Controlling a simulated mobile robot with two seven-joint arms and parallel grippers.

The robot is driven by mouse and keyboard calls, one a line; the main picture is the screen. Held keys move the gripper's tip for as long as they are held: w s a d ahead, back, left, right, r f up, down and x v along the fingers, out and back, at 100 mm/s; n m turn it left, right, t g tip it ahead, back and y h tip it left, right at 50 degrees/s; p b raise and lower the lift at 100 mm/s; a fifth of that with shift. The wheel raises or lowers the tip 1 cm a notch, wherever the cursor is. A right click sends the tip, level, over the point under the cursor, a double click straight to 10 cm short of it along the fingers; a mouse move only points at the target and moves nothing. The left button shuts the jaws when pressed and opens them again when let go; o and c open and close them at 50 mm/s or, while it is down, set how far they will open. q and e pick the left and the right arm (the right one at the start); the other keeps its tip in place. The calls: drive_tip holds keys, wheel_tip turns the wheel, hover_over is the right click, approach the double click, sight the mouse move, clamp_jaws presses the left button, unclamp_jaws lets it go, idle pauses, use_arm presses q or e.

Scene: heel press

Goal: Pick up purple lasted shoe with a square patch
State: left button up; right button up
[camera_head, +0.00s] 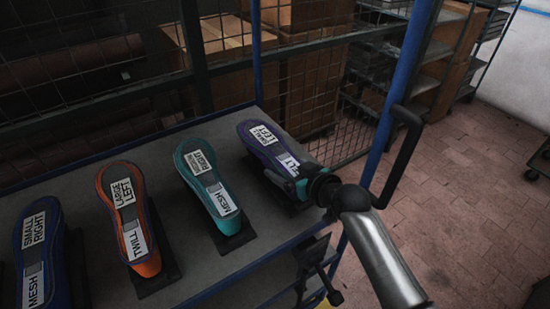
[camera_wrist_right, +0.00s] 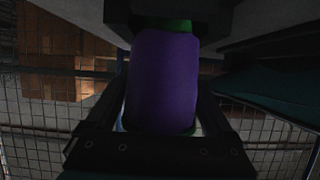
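The purple lasted shoe (camera_head: 255,148) is the rightmost in the row on the table, with white labels on its upper, one reading "LEFT". Whether it bears a square patch is too small to tell. My right gripper (camera_head: 305,184) is at its near end and covers part of it. In the right wrist view the purple shoe (camera_wrist_right: 164,80) lies between the two fingers of my right gripper (camera_wrist_right: 164,110), with green edging at its ends. The fingers flank it closely; whether they press on it is unclear. My left gripper is out of view.
A turquoise shoe (camera_head: 198,165), an orange-edged shoe (camera_head: 141,262) and a dark blue shoe (camera_head: 57,256) stand to the left on dark supports on the grey table (camera_head: 170,150). Wire mesh and a blue post (camera_head: 395,100) border the table behind and at right.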

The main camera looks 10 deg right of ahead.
clamp_jaws()
idle(0.5)
drive_tip(key=shift+r, duration=0.2)
